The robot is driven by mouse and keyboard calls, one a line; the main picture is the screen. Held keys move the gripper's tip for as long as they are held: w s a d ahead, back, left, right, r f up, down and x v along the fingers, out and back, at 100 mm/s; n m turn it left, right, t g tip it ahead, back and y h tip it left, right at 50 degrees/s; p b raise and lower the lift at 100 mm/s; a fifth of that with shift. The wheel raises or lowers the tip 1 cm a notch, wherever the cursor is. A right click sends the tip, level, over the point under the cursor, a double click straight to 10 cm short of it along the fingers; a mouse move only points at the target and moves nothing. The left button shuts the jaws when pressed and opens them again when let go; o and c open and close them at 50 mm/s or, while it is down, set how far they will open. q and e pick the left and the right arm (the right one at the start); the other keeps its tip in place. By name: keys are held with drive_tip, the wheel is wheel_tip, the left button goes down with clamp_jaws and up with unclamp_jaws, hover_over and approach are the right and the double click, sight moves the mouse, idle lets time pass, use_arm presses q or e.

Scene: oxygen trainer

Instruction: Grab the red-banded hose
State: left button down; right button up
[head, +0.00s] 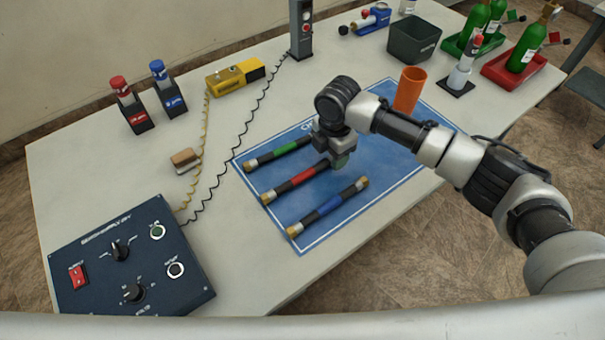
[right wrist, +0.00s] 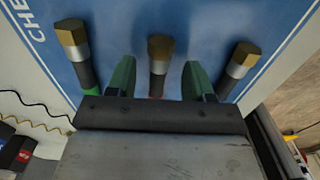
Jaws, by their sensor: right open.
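The red-banded hose (head: 303,178) lies on the blue mat (head: 385,170), between the green-banded hose (head: 287,149) and the blue-banded hose (head: 328,206). It is black with brass ends, and its upper right end is hidden behind my right gripper (head: 338,160). In the right wrist view, the red-banded hose (right wrist: 158,68) runs between the two green fingers, with a gap on each side. My right gripper is open over that end of the hose and holds nothing. I cannot tell its exact height. My left gripper is not in view.
An orange cup (head: 409,90) stands on the mat behind my right arm. A dark control box (head: 130,262) is at the front left. A yellow device (head: 235,77), a dark bin (head: 414,40) and green bottles (head: 527,48) stand farther back. Coiled cords cross the table left of the mat.

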drive_tip(key=shift+f, duration=0.75)
clamp_jaws()
drive_tip(key=shift+r, duration=0.1)
